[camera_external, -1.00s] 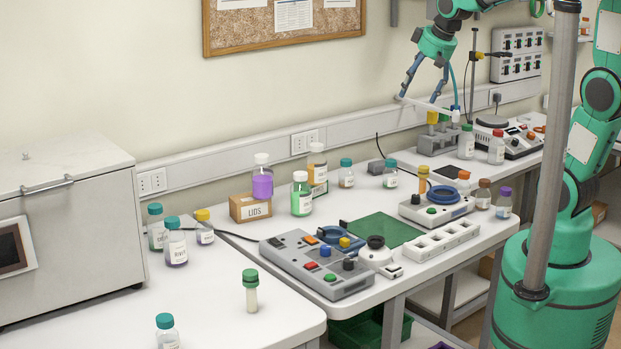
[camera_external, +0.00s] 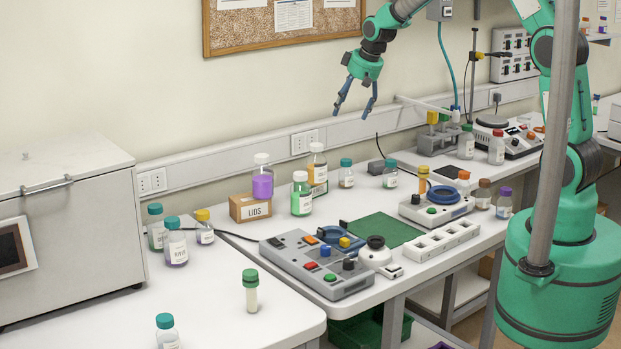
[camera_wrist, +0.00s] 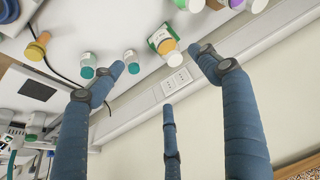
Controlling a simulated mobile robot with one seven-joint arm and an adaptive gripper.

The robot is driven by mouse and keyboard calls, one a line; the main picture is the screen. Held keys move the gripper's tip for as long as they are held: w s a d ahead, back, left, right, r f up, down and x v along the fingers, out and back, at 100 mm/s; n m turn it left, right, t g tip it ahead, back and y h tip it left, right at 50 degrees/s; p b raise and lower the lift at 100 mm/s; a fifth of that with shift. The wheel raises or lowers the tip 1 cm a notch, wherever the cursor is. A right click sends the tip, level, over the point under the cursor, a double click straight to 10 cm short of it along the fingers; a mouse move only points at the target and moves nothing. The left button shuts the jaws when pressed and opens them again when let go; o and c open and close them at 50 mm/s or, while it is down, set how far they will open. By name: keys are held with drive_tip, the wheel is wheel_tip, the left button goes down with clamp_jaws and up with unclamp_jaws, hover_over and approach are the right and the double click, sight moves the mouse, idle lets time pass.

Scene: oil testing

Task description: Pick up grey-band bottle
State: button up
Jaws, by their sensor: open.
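No bottle shows a clearly readable grey band, so I cannot tell which is the grey-band bottle. Two small clear bottles with teal caps stand at the back of the bench, the left one (camera_external: 346,177) and the right one (camera_external: 390,179). Two teal-capped bottles (camera_wrist: 88,63) (camera_wrist: 131,60) also show in the wrist view. My gripper (camera_external: 353,108) is open and empty, hanging in the air above the back of the bench near the wall, higher than these bottles. In the wrist view my gripper (camera_wrist: 157,60) has its fingers spread, with nothing between them.
More capped bottles (camera_external: 176,247) stand at left. Devices and a white rack (camera_external: 440,242) fill the bench front. A white rod (camera_external: 425,105) juts at right.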

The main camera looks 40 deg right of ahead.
drive_tip(key=p, duration=0.2)
approach(321, 154)
drive_tip(key=shift+w, duration=0.25)
drive_tip(key=shift+f, duration=0.15)
drive_tip(key=shift+p+x, duration=0.5)
drive_tip(key=shift+x, duration=3.7)
drive_tip(key=shift+f, duration=0.1)
drive_tip(key=shift+p+x, duration=0.5)
drive_tip(key=shift+x, duration=2)
drive_tip(key=shift+a, duration=0.15)
drive_tip(key=shift+c, duration=0.5)
